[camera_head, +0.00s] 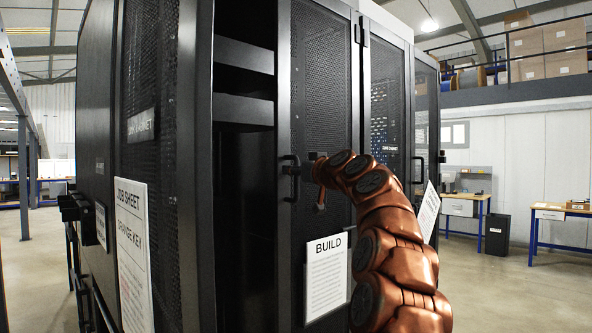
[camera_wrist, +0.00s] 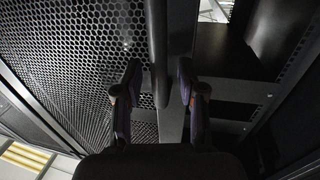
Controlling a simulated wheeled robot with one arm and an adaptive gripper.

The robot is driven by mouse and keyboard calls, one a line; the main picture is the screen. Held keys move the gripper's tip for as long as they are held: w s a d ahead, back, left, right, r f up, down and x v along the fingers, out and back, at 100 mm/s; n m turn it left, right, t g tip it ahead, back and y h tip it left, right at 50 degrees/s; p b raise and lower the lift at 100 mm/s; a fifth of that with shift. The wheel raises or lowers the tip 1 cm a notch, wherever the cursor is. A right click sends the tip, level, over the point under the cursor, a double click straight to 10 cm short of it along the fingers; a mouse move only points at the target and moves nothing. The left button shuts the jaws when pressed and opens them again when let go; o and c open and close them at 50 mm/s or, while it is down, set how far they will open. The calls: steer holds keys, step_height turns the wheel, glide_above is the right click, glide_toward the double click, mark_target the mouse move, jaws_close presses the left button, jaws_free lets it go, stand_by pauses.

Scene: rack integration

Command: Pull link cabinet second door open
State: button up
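A dark mesh door (camera_head: 322,75) with a BUILD sheet (camera_head: 327,277) on it stands at the middle of the head view. Its black vertical handle (camera_head: 290,178) is near its left edge. My gripper (camera_head: 308,168) is at the handle. In the wrist view my gripper (camera_wrist: 157,92) is open, with one finger on each side of the vertical handle bar (camera_wrist: 158,50). A gap shows beside both fingers; contact is not clear.
An open bay with shelves (camera_head: 243,108) shows left of the BUILD door. Another mesh door (camera_head: 388,110) stands to the right. Workbenches (camera_head: 465,208) and a black bin (camera_head: 497,235) are far right. The floor (camera_head: 500,285) at right is clear.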

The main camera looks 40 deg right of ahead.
jaws_close()
stand_by(0.3)
steer(key=shift+a, duration=0.1)
